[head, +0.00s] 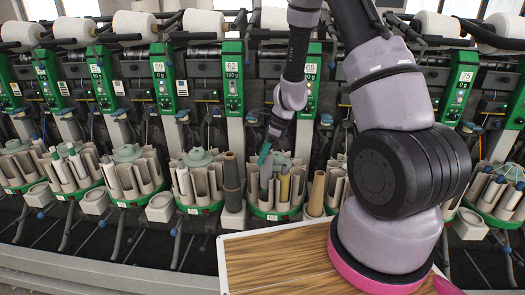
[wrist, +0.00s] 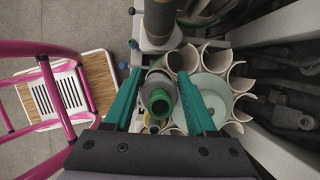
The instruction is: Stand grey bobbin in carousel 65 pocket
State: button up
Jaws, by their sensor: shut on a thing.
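My gripper (head: 264,154) has teal fingers and is shut on the grey bobbin. In the wrist view the bobbin (wrist: 160,88) stands between the fingers (wrist: 160,105), with its green tube end facing the camera. In the head view the grey bobbin (head: 265,174) shows below the fingertips, roughly upright, at the front left of a carousel (head: 270,213) between the 62 and 65 signs. The carousel's pale pockets (wrist: 238,76) also show in the wrist view. Whether the bobbin's lower end is inside a pocket is hidden.
A yellow bobbin (head: 284,184) stands in the same carousel. More carousels (head: 205,178) line the machine. A wooden-topped surface (head: 275,262) and pink rails (wrist: 45,48) lie nearer me.

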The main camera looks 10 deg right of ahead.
aim_at(263, 169)
jog(key=shift+f, duration=0.85)
jog(key=shift+f, duration=2.25)
jog(key=o, duration=1.3)
jog(key=shift+c, duration=0.2)
jog(key=v, duration=1)
jog(key=shift+d+r, duration=0.1)
jog(key=shift+r, duration=0.3)
